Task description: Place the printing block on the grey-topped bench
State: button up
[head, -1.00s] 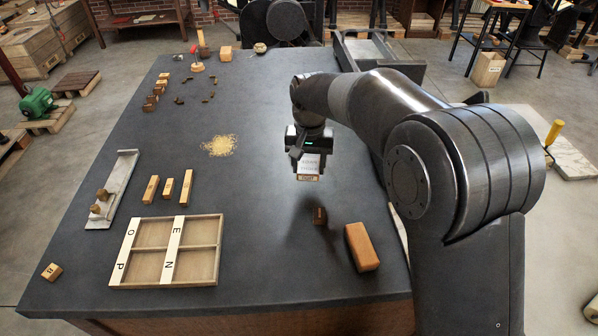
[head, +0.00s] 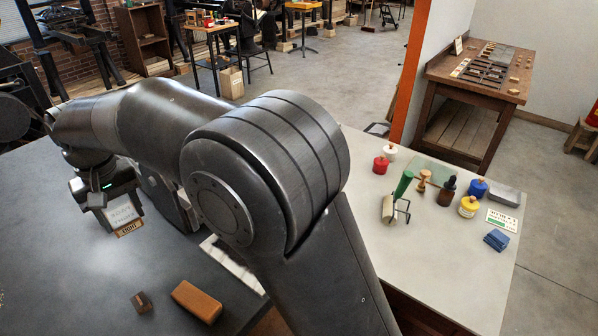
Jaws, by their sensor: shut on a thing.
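My gripper (head: 108,192) is at the left of the head view, above the dark-topped bench (head: 50,215). It is shut on the printing block (head: 124,217), a small block with a pale face and a wooden edge with dark lettering. The block hangs clear of the dark top. The light grey-topped bench (head: 445,270) stands to the right, beyond my arm. My arm hides part of the space between the two benches.
The light bench holds a green-handled roller (head: 396,197), red (head: 381,164), blue (head: 477,188) and yellow-white (head: 468,206) pots, a dark bottle (head: 447,192), a card (head: 502,220) and a blue cloth (head: 496,240). Its front middle is bare. A brown block (head: 196,301) lies on the dark bench.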

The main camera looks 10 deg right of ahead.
aim_at(123, 217)
notch_tip(123, 217, up, 13)
jog(key=w+d+m, duration=0.6)
jog(key=w+d, duration=1.3)
jog(key=w, duration=0.1)
jog(key=w+d+m, duration=0.3)
jog(key=d, duration=1.2)
jog(key=w+d+m, duration=0.2)
jog(key=d+m, duration=0.2)
jog(key=d, duration=1.1)
jog(key=w+d+m, duration=0.3)
jog(key=d, duration=1.1)
notch_tip(123, 217, down, 28)
jog(key=r, duration=0.1)
jog(key=w+a+f, duration=0.2)
jog(key=a, duration=0.1)
jog(key=w+a+f, duration=0.2)
jog(key=a+f, duration=0.1)
jog(key=w+a+f, duration=0.2)
jog(key=w+a, duration=0.1)
jog(key=shift+f, duration=2.35)
